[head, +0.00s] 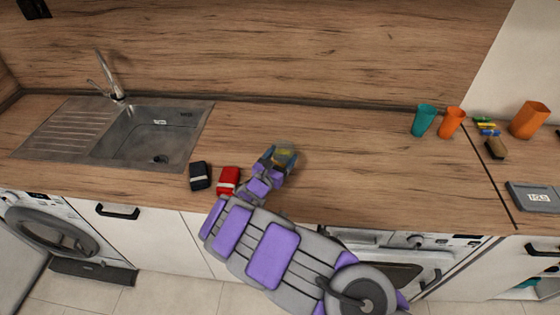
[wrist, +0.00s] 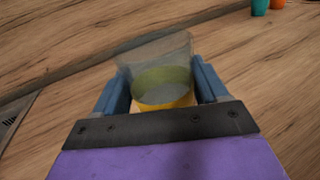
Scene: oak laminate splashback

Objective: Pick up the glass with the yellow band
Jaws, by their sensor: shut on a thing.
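The clear glass with the yellow band (wrist: 162,88) stands between the two blue fingers of my gripper (wrist: 163,90) in the wrist view. The fingers are shut on its sides, and the gripper's dark front edge hides its lower part. In the head view my gripper (head: 278,158) is over the wooden counter, right of a red object, and the glass (head: 283,156) shows only partly between the fingers. I cannot tell whether the glass touches the counter.
A red object (head: 228,180) and a black object (head: 200,176) lie left of my gripper. A steel sink (head: 150,135) is further left. A teal cup (head: 423,120) and an orange cup (head: 451,123) stand at the right. The counter between is clear. The splashback (head: 270,50) rises behind.

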